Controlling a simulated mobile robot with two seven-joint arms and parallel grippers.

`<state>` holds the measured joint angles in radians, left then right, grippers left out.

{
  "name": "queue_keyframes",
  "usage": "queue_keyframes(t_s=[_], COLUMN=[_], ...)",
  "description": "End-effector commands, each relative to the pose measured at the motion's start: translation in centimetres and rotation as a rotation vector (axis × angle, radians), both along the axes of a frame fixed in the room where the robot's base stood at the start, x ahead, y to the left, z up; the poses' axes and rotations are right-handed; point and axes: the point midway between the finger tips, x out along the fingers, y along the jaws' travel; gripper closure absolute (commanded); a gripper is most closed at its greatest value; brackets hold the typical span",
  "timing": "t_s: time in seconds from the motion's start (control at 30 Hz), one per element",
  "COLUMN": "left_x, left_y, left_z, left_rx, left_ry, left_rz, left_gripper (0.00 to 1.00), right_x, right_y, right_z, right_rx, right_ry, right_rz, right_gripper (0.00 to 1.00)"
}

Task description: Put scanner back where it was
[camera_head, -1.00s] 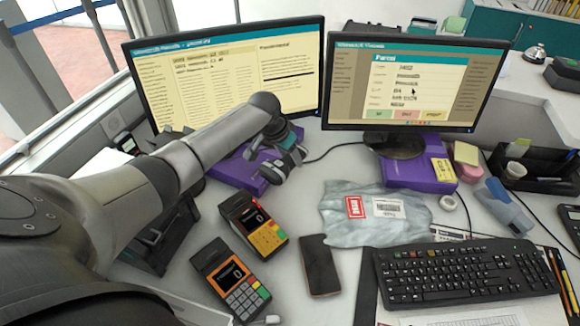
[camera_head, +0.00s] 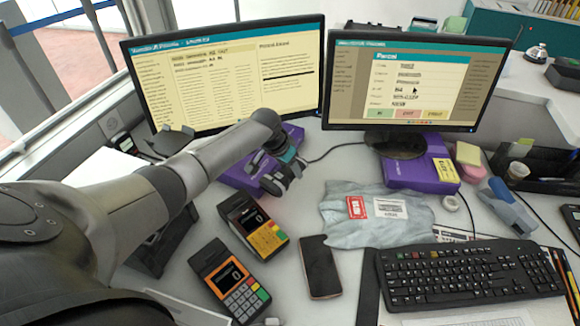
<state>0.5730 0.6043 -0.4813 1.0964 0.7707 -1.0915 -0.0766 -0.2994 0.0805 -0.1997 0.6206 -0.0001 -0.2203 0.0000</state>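My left gripper (camera_head: 282,178) hangs over the desk in front of the left monitor, behind the yellow card terminal. Dark and teal parts show at its end. The view does not make clear whether the teal part belongs to the gripper or to a scanner in it, and the fingertips are hard to make out. No scanner can be clearly told apart elsewhere. My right gripper is out of view.
A yellow terminal (camera_head: 262,238), an orange terminal (camera_head: 225,272) and a phone (camera_head: 320,268) lie in front. A grey parcel bag (camera_head: 345,230), a keyboard (camera_head: 455,278) and a blue-grey handheld object (camera_head: 512,210) are to the right. Purple boxes sit under both monitors.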

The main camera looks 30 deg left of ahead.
Motion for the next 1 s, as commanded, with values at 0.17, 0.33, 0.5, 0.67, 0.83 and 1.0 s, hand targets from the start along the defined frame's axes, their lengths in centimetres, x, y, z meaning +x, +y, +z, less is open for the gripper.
queue_keyframes(t_s=[0.17, 0.33, 0.5, 0.67, 0.83, 1.0], left_x=[0.0, 0.0, 0.0, 0.0, -1.0, -2.2], left_y=[0.0, 0.0, 0.0, 0.0, 0.2, 0.4], left_z=[0.0, 0.0, 0.2, 1.7, 4.0, 6.8], left_rx=[0.000, 0.000, 0.000, 0.001, 0.002, 0.001], left_ry=[0.000, 0.000, 0.000, -0.002, -0.001, 0.000], left_rz=[0.000, 0.000, 0.000, -0.001, -0.001, -0.001], left_gripper=[0.27, 0.18, 0.18, 0.18, 0.18, 0.18], right_x=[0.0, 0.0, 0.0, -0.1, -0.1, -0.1], right_y=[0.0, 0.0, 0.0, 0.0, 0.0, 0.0], right_z=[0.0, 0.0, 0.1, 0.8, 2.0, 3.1], right_rx=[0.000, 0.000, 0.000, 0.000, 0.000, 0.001], right_ry=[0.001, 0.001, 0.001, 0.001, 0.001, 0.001], right_rz=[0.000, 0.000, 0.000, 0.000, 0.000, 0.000], right_gripper=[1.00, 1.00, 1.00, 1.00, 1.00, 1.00])
